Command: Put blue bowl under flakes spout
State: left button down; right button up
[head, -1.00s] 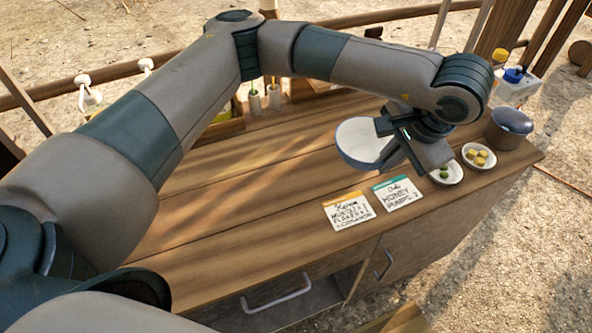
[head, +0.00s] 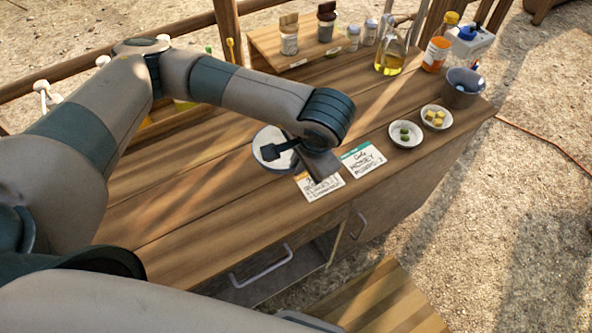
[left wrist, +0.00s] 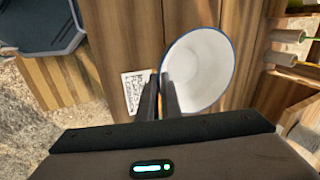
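The blue-rimmed white bowl (head: 262,138) is over the wooden counter, left of the two cards, partly covered by my gripper in the head view. My left gripper (head: 288,160) is at the bowl's near right rim. In the left wrist view, the fingers of the left gripper (left wrist: 160,82) are close together on the left rim of the bowl (left wrist: 205,70), whose inside looks empty. I cannot tell whether the bowl touches the counter. No flakes spout can be made out; my arm covers part of the rack behind. My right gripper is not in view.
Two recipe cards (head: 363,160) lie near the front edge. Small dishes of green (head: 405,134) and yellow pieces (head: 436,118) and a dark pot (head: 462,88) stand at right. Jars (head: 289,36) and an oil bottle (head: 391,58) stand behind. The left counter is clear.

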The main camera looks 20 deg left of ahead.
pick_arm(q)
jog(key=shift+s+a+f, duration=0.15)
jog(key=shift+s+a, duration=0.05)
jog(key=shift+a, duration=0.05)
jog(key=shift+f+p, duration=0.45)
jog(key=shift+f, duration=0.15)
notch_tip(320, 180, down, 3)
jog(key=shift+r+p, duration=0.2)
jog(key=shift+p, duration=0.4)
jog(key=shift+f, duration=0.15)
